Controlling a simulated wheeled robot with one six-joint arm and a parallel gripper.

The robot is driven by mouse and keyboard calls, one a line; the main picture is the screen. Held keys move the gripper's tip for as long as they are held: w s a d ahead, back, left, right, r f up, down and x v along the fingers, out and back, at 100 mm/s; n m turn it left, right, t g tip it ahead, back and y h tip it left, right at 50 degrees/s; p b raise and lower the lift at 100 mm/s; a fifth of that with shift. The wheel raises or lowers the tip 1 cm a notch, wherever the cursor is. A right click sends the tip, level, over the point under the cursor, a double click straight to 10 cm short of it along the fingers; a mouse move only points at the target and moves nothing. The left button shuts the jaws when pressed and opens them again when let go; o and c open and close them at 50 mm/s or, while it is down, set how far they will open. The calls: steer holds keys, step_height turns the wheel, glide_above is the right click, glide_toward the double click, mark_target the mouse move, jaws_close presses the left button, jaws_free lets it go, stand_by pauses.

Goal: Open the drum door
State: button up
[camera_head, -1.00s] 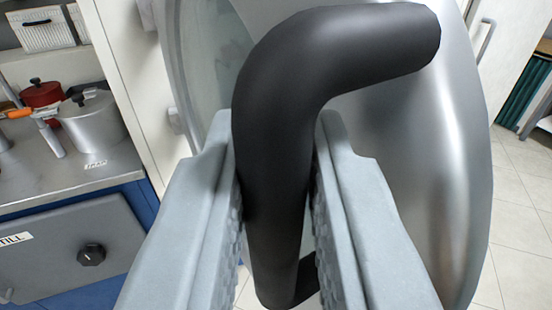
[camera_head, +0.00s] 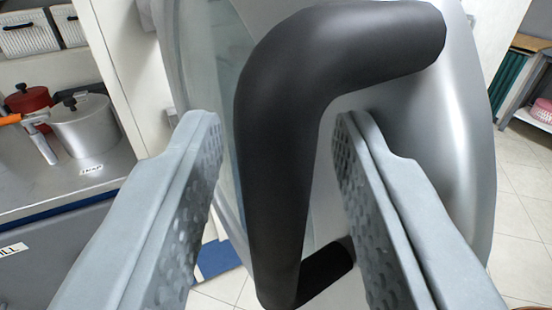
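The drum door (camera_head: 455,130) is a round silvery-grey door with a glass middle, seen steeply from the side. It stands swung out, with room and floor showing past both its edges. Its thick black bent handle (camera_head: 275,150) fills the middle of the view. My gripper (camera_head: 280,130) is open. Its two grey fingers stand on either side of the handle's long bar, with a visible gap on each side. The lower end of the handle shows between the fingers. The door's hinge is not in view.
At left, a metal counter (camera_head: 60,185) holds a silver pot (camera_head: 85,125) and a red pot (camera_head: 28,98). White baskets (camera_head: 28,35) sit on a shelf above. A shelf unit (camera_head: 525,75) stands at far right. Tiled floor (camera_head: 522,215) is clear at right.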

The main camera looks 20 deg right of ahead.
steer(key=v, duration=1.7)
steer(key=shift+s, duration=0.2)
steer(key=shift+a, duration=0.1)
